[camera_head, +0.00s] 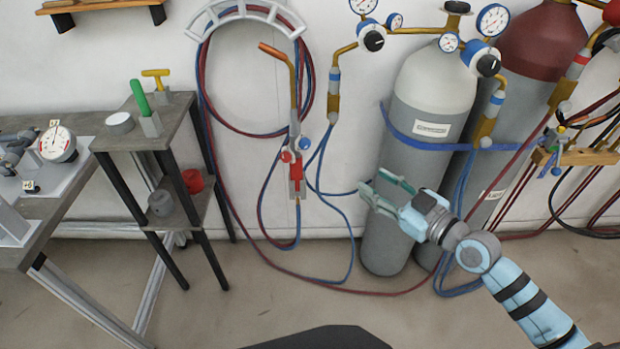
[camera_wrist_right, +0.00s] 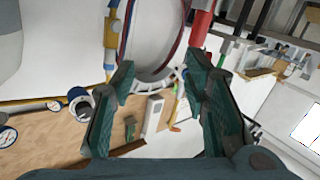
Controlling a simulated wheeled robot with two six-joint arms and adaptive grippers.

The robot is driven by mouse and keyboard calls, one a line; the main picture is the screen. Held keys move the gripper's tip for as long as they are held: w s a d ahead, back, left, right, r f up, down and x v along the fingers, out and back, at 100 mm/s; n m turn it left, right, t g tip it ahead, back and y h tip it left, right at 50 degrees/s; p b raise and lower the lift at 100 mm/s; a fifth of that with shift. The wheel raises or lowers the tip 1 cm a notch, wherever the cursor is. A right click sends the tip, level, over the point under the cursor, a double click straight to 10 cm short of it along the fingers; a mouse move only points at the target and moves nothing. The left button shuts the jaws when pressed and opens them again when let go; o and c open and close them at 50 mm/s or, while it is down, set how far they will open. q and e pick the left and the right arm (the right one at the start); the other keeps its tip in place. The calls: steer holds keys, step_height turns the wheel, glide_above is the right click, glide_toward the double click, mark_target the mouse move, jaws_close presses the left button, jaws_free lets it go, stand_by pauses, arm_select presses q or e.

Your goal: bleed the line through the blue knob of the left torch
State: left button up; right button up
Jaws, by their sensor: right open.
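The left torch (camera_head: 295,125) hangs upright on the wall in a red holder (camera_head: 296,180), its brass tip bent up to the left. Its blue knob (camera_head: 305,144) sits on the right side of the body and its red knob (camera_head: 287,157) on the left. My right gripper (camera_head: 384,189) is open and empty, to the right of and lower than the torch in the head view, in front of the grey cylinder. Its open fingers (camera_wrist_right: 160,82) also show in the right wrist view; I cannot make out the blue knob there. My left gripper is not in view.
A grey cylinder (camera_head: 405,165) and a dark red one (camera_head: 545,40) stand strapped on the right. Hoses (camera_head: 325,205) loop beside the torch. A shelf stand (camera_head: 150,130) with tools stands left. A wooden torch rack (camera_head: 590,157) is at far right.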

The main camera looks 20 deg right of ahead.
mark_target(307, 145)
steer(key=s+a+r+n+y, duration=0.2)
steer(key=a+r+y, duration=0.1)
steer(key=a+r, duration=0.2)
steer(key=x, duration=1.4)
steer(key=shift+w+d+f, duration=0.15)
steer(key=shift+d+f, duration=0.15)
jaws_close()
